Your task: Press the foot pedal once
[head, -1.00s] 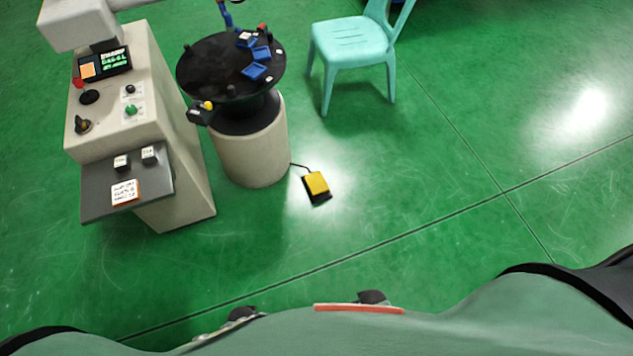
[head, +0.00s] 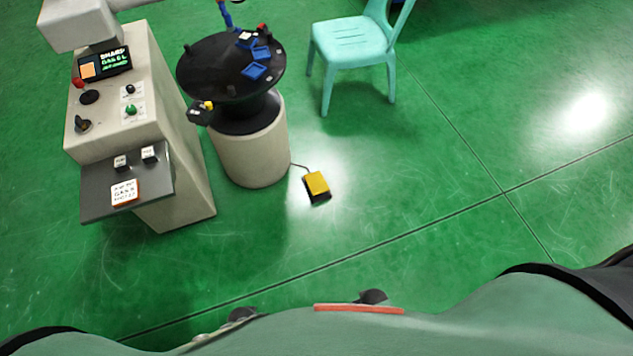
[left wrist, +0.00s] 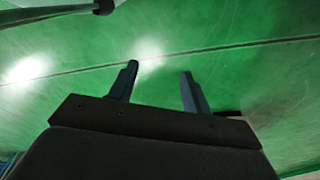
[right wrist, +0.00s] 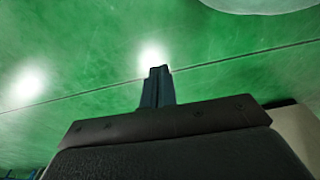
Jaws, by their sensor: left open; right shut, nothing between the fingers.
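The foot pedal (head: 317,184) has a yellow top on a dark base and lies on the green floor. A thin dark cable runs from it to the foot of the round pedestal. Nothing touches the pedal. My left gripper (left wrist: 158,72) is open and empty in the left wrist view, with bare floor behind its fingers. My right gripper (right wrist: 158,70) is shut with nothing between its fingers in the right wrist view. Neither gripper shows in the head view, and the pedal cannot be made out in the wrist views.
A round black table (head: 215,77) on a pale pedestal (head: 253,155) holds blue trays just behind the pedal. A beige machine (head: 180,190) with a control panel stands at left. A turquoise chair (head: 350,45) stands behind right. The floor in front and to the right is clear.

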